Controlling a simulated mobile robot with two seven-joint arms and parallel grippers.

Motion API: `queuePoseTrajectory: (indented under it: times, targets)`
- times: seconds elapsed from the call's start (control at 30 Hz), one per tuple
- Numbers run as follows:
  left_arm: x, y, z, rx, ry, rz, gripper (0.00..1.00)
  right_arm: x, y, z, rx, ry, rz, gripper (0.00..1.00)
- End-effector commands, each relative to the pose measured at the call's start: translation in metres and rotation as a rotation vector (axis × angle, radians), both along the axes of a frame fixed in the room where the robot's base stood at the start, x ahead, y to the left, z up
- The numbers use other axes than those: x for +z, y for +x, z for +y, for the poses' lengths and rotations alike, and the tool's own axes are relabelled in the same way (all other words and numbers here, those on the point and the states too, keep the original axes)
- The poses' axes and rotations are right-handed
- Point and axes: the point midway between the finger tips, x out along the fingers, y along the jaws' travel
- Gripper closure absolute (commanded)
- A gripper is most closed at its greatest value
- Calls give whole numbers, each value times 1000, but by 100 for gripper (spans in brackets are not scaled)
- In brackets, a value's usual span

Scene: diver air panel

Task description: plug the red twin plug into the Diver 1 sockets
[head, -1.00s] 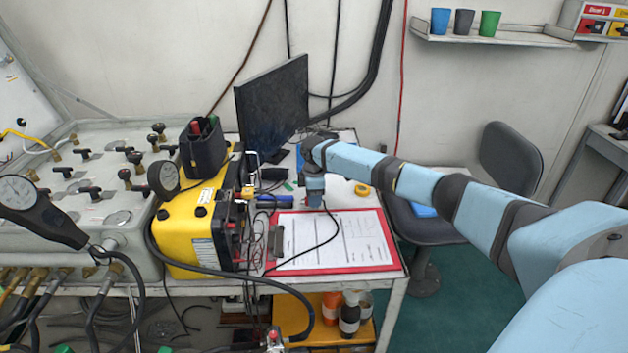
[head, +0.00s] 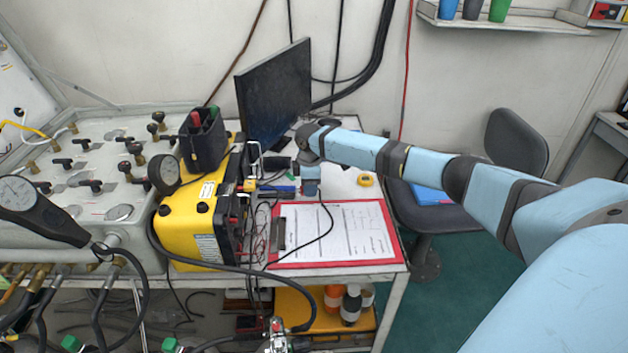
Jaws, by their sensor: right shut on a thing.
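The yellow box (head: 190,232) stands on the table, with red and black terminals on its right-hand face (head: 236,222). This face is steeply angled, so I cannot read which sockets are Diver 1. My right gripper (head: 268,164) is just right of the box's upper back corner, below the monitor, and points left. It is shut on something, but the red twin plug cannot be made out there. A thin black cable (head: 331,222) hangs below my wrist and loops over the clipboard towards the box. My left gripper is not in view.
A red clipboard (head: 391,261) with paper lies right of the box. A monitor (head: 273,95) stands behind. A black pouch with tools (head: 203,143) sits on the box. The grey valve panel (head: 97,212) fills the left. A thick black cable curves before the box.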

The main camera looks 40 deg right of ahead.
Motion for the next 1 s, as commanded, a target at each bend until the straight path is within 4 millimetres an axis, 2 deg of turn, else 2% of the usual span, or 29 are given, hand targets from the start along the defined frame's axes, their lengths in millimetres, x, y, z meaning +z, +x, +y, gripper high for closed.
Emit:
queuePoseTrajectory:
  times: [0.53, 1.0]
  targets:
    - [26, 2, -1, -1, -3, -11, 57, 22, -20, 48, -4, 0, 0, 94]
    - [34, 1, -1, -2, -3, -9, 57, 39, -36, 88, -10, 0, 0, 94]
